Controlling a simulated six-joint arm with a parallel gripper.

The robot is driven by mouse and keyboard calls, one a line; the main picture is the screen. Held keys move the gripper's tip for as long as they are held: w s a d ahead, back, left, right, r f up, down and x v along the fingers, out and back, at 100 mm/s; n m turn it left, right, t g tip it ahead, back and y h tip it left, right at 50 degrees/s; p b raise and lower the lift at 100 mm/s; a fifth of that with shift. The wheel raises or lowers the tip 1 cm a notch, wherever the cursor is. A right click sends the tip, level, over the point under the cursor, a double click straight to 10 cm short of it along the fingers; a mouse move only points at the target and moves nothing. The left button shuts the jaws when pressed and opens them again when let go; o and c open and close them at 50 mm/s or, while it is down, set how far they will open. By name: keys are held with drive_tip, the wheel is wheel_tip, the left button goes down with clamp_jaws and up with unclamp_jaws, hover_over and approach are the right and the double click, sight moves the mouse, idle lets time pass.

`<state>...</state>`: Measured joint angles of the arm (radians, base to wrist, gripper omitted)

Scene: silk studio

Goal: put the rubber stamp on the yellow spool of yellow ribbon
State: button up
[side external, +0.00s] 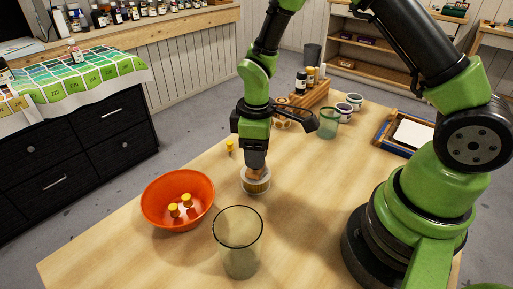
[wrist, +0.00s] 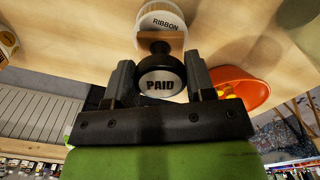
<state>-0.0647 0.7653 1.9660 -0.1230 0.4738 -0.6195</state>
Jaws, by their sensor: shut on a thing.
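My gripper (side external: 256,168) points down and is shut on the rubber stamp, with a finger on each side of it. In the wrist view, the stamp (wrist: 161,84) shows its dark handle with a round white "PAID" label between my fingers (wrist: 159,82). In the side view, its wooden block (side external: 257,174) shows just below my fingers. The yellow spool of yellow ribbon (side external: 257,186) stands on the table directly below the stamp, its pale flange showing. Its "RIBBON" label shows in the wrist view (wrist: 165,22). I cannot tell whether stamp and spool touch.
An orange bowl (side external: 160,211) with yellow-topped pieces stands left of the spool, and a clear glass (side external: 239,250) stands in front. A small yellow-topped piece (side external: 230,147) stands behind. A green glass (side external: 328,123), jars (side external: 344,109) and a wooden rack (side external: 312,94) are farther back.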

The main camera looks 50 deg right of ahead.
drive_tip(key=o, duration=0.9)
drive_tip(key=shift+f, duration=0.15)
wheel_tip(320, 180, up, 12)
drive_tip(key=r, duration=0.1)
drive_tip(key=shift+s+a+r+m+t+y, duration=0.15)
drive_tip(key=shift+s+r+m+t+y, duration=0.2)
drive_tip(key=shift+s+r+m+t, duration=1.35)
drive_tip(key=shift+s+a+r+m+t+y, duration=0.1)
drive_tip(key=shift+s+r+m+t+y, duration=0.4)
drive_tip(key=shift+s+r+m, duration=2.15)
drive_tip(key=shift+s+a+r+m+t+y, duration=0.15)
drive_tip(key=shift+s+r+m+t, duration=1.05)
drive_tip(key=shift+s, duration=2.25)
drive_tip(key=shift+f+n, duration=0.2)
drive_tip(key=shift+n, duration=0.15)
